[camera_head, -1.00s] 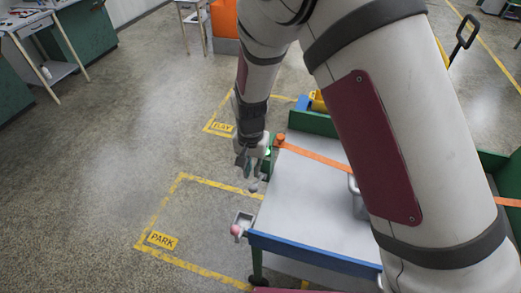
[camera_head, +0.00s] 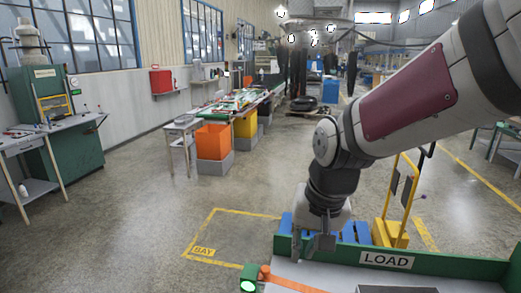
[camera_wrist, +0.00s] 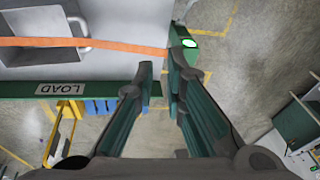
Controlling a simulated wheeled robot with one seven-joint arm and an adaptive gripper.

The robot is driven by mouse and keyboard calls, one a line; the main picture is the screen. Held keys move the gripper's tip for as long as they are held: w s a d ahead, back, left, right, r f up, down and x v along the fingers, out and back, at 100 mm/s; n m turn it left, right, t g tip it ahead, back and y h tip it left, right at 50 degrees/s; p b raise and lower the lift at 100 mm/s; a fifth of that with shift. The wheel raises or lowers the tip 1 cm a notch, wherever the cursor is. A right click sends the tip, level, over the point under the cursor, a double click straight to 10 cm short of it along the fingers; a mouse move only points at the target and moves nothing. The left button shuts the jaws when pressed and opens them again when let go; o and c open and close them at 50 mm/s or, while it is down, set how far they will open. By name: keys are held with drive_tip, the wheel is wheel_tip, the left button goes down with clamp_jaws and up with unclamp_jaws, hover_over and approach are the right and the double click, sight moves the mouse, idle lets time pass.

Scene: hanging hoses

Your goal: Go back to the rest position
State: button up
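My gripper (camera_head: 316,243) points down over the green far rail of the cart in the head view. In the wrist view, my gripper (camera_wrist: 158,72) shows two fingers with a narrow gap between them. My arm reaches in from the upper right of the head view.
The cart's LOAD rail (camera_head: 388,260) lies below my gripper, with an orange strap (camera_head: 292,283) and a lit green button (camera_head: 248,283) at its left. Blue pallet (camera_head: 362,232) and yellow pallet truck (camera_head: 390,233) stand behind. Floor to the left, around the BAY marking (camera_head: 203,250), is clear.

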drive_tip(key=s+d+r+t, duration=0.1)
drive_tip(key=s+d+r, duration=0.2)
drive_tip(key=s+d, duration=0.2)
drive_tip(key=s+d+r+n+t+h+b, duration=0.1)
drive_tip(key=s+d+r+t, duration=0.1)
drive_tip(key=s+d, duration=0.3)
drive_tip(key=s+r, duration=0.1)
drive_tip(key=s, duration=0.2)
drive_tip(key=shift+s+d+r, duration=0.15)
drive_tip(key=shift+d+r, duration=0.2)
drive_tip(key=shift+r, duration=0.05)
idle(0.3)
